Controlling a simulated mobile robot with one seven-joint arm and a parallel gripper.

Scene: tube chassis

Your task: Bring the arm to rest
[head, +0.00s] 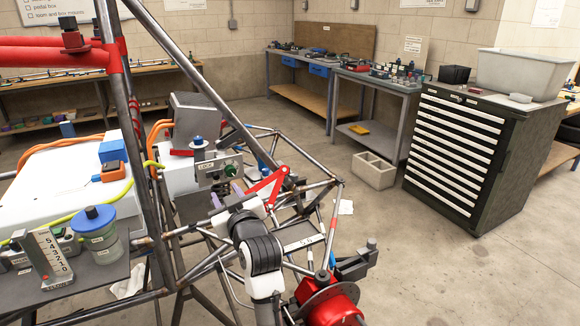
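My arm (260,248), white with black joint covers, rises from the bottom middle of the head view and reaches in over the tube chassis (160,110). Its far end, a white part by the tubes, lies just below a grey control box (216,170) marked "LOCK" and beside a red bracket (268,184).
Chassis tubes surround the arm closely. A red round part (328,302) is at the lower right of it. A panel with a blue-lidded jar (97,232) is at left. A drawer cabinet (470,150) and workbenches stand behind. The floor at right is clear.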

